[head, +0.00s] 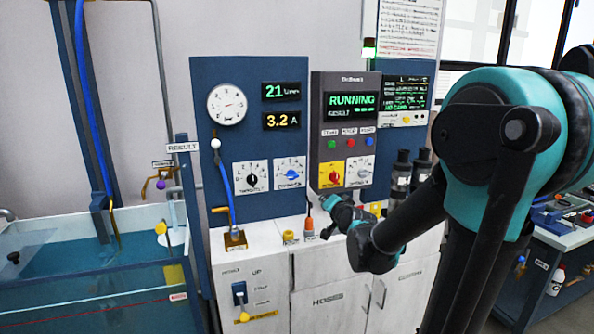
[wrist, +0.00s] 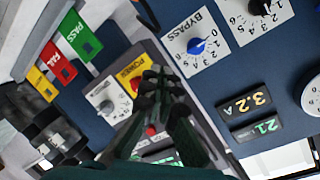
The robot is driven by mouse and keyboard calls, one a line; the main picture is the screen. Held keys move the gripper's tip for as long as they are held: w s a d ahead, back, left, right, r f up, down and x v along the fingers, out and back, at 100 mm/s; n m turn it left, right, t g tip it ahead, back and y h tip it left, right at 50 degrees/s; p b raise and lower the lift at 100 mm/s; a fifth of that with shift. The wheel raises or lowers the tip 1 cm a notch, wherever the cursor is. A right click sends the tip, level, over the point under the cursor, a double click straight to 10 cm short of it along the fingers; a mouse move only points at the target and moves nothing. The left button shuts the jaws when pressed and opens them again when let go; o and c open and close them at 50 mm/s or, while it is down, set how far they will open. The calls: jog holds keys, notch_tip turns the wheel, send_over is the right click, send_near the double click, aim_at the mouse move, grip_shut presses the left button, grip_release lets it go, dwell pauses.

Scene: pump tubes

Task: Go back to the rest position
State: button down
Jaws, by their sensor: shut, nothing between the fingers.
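My gripper (head: 322,205) is shut and empty in front of the test bench, just below the grey control box (head: 317,130). In the wrist view my gripper (wrist: 158,78) has its dark fingers together, pointing at the panel and covering part of the control box. I cannot tell whether the fingers touch anything. My arm is bent and reaches in from the right in the head view. The control box display (head: 352,103) reads RUNNING.
The blue panel (head: 240,85) carries a gauge (head: 227,104), readouts of 21 and 3.2 A, and dials, including the blue BYPASS knob (wrist: 196,46). A water tank (head: 90,285) stands left. A workbench (head: 565,238) stands right. PASS and FAIL tags (wrist: 80,36) show in the wrist view.

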jog(key=s+d+f+n+g+h, duration=0.1)
jog(key=s+d+f+n+g, duration=0.1)
jog(key=s+f, duration=0.4)
jog(key=s+d+f+n+g+h, duration=0.1)
jog(key=s+d+f+g, duration=0.3)
jog(key=s, duration=0.9)
jog(key=s+d+f+n+g+h, duration=0.1)
jog(key=s+d+f+n+g, duration=0.2)
jog(key=s+f, duration=0.6)
jog(key=shift+s+d+f+n+g, duration=0.2)
jog(key=shift+d+f+n+g, duration=0.3)
jog(key=shift+g, duration=0.4)
jog(key=shift+a+r, duration=0.15)
